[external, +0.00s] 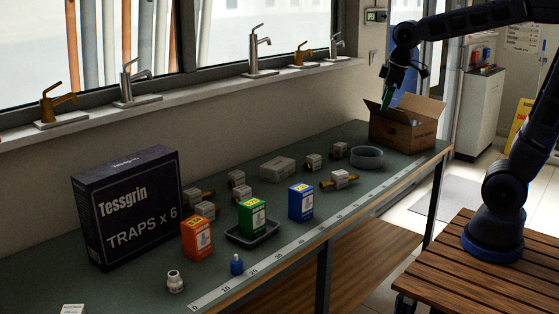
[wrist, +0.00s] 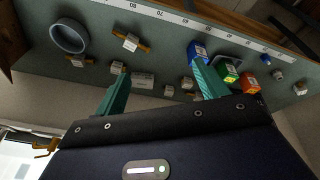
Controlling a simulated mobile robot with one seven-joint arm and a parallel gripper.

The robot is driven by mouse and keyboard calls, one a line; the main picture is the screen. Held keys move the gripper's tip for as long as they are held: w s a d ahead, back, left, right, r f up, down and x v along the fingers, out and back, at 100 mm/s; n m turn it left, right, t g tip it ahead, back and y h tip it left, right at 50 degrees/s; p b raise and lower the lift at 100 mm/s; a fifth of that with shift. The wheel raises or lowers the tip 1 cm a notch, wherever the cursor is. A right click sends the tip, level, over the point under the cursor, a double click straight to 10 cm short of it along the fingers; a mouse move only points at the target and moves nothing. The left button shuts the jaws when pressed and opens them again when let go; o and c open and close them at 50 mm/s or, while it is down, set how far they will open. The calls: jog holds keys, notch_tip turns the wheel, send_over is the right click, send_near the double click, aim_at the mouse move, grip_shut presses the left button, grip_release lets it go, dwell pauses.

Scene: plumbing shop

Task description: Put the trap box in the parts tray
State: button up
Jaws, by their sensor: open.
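A large dark box (external: 127,208) marked "Tessgrin TRAPS x 6" stands upright at the left of the bench. The blue (wrist: 197,51), green (wrist: 228,73) and orange (wrist: 250,83) cartons also show in the wrist view. My gripper (external: 387,90) is open and empty, high near the open cardboard box at the bench's far end, apart from all cartons.
The open cardboard box (external: 405,131) and a grey round dish (external: 366,157) are at the far end. Several brass fittings with white tags (external: 341,180) and a grey box (external: 277,168) lie mid-bench. Taps line the sill.

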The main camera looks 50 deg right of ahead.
jog(key=s+d+f+m, duration=0.1)
jog(key=s+d+m, duration=0.1)
jog(key=s+d, duration=0.2)
jog(key=s+d+f+m+t, duration=0.1)
jog(key=s+d+f+m, duration=0.1)
jog(key=s, duration=0.8)
jog(key=shift+s+d+f+m, duration=0.15)
jog(key=shift+s+d+m, duration=0.25)
jog(key=shift+d+m, duration=0.55)
